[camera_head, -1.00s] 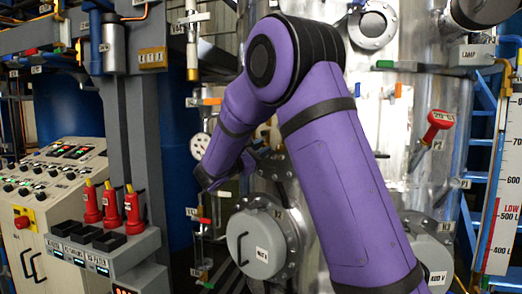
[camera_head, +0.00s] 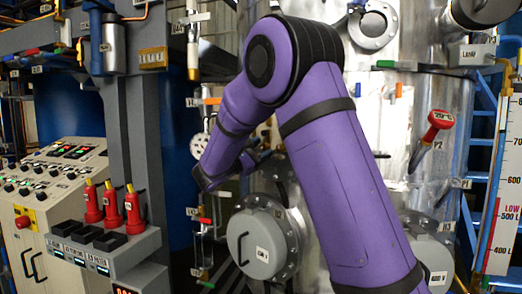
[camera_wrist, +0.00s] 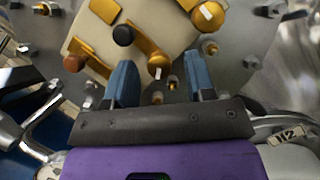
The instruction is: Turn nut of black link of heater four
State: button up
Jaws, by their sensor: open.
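In the wrist view, my gripper (camera_wrist: 161,88) is open, its two blue fingers apart and pointing at a grey flange plate (camera_wrist: 240,62). A gold link with a black knob (camera_wrist: 123,36) lies above and between the fingers. It slants down right to a gold end with a pale top (camera_wrist: 158,66). Small brass posts (camera_wrist: 172,82) show between the fingertips; contact cannot be told. A link with a brown knob (camera_wrist: 74,63) is at left. I cannot read which heater this is. In the head view, my purple arm largely hides the gripper.
Several bolts ring the flange. A metal pipe (camera_wrist: 38,128) stands left of my gripper and an H2 tag (camera_wrist: 288,135) right. In the head view, a round heater cover (camera_head: 262,245) and a red-handled valve (camera_head: 437,124) sit on the steel vessel (camera_head: 405,105).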

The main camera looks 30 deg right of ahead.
jog(key=v, duration=1)
jog(key=shift+a, duration=0.15)
jog(key=s+r+n+t+y, duration=0.3)
jog(key=r+t+y, duration=0.1)
jog(key=x, duration=1)
jog(key=shift+w+f, duration=0.15)
jog(key=shift+f, duration=0.2)
jog(key=shift+c, duration=0.3)
jog(key=c, duration=0.9)
